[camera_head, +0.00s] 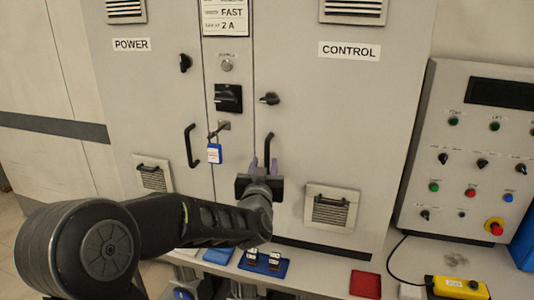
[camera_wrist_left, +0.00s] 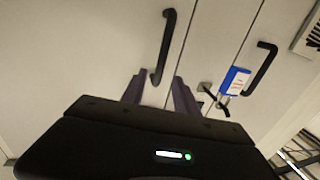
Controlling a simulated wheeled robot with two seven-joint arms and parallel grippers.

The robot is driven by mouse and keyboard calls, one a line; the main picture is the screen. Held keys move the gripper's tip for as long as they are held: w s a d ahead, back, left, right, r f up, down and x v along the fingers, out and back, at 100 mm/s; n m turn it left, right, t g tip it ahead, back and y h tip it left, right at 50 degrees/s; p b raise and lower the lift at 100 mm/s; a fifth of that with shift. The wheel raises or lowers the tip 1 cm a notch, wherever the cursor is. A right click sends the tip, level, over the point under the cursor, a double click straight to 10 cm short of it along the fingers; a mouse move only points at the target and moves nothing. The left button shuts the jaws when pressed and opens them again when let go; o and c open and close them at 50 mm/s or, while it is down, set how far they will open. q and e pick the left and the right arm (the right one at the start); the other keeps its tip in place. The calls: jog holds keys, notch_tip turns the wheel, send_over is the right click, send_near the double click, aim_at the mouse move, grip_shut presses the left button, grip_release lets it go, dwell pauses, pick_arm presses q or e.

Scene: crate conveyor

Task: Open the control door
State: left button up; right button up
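The control door (camera_head: 310,120) is the grey right-hand cabinet panel under the CONTROL label (camera_head: 349,50); it looks closed. Its black bar handle (camera_head: 268,146) stands upright near its left edge, with a black turn knob (camera_head: 269,98) above, lying sideways. My left gripper (camera_head: 262,166) is in front of the handle's lower part, fingers apart. In the left wrist view the handle (camera_wrist_left: 166,42) runs down to between the two open fingertips (camera_wrist_left: 158,88); I cannot tell whether they touch it. My right gripper is not in view.
A button panel (camera_head: 475,150) stands at the right. Blue (camera_head: 276,268) and red (camera_head: 365,285) trays and a yellow box (camera_head: 458,288) lie below.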

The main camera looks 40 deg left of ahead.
aim_at(267, 154)
pick_arm(q)
jog(key=p+x, duration=0.2)
jog(key=x, duration=0.5)
jog(key=shift+w+a, duration=0.1)
jog(key=shift+w, duration=0.1)
jog(key=shift+c, duration=0.5)
grip_shut()
dwell(0.7)
